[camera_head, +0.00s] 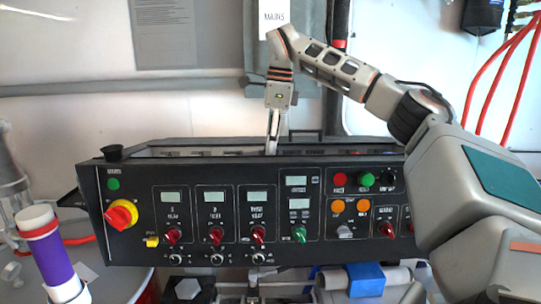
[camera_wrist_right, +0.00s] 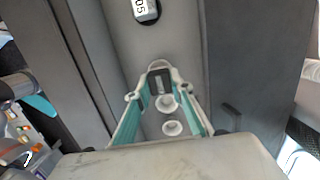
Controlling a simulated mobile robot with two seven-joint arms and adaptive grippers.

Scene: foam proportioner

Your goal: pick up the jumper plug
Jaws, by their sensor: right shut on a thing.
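In the right wrist view, a small dark piece with a pale loop at its top (camera_wrist_right: 159,82) sits between my right fingertips; it looks like the jumper plug, though its shape is only partly visible. My right gripper (camera_wrist_right: 160,72) is shut on it, with the teal-sided fingers converging around it. In the head view, my right gripper (camera_head: 271,150) points down behind the top edge of the control panel (camera_head: 330,257). My left gripper is not in view.
The black panel carries a red rotary switch (camera_head: 121,214), several small displays, knobs and coloured buttons. A purple and white cylinder (camera_head: 57,262) stands at the lower left. A blue item (camera_head: 366,279) lies below the panel. Red hoses (camera_head: 503,75) hang at the upper right.

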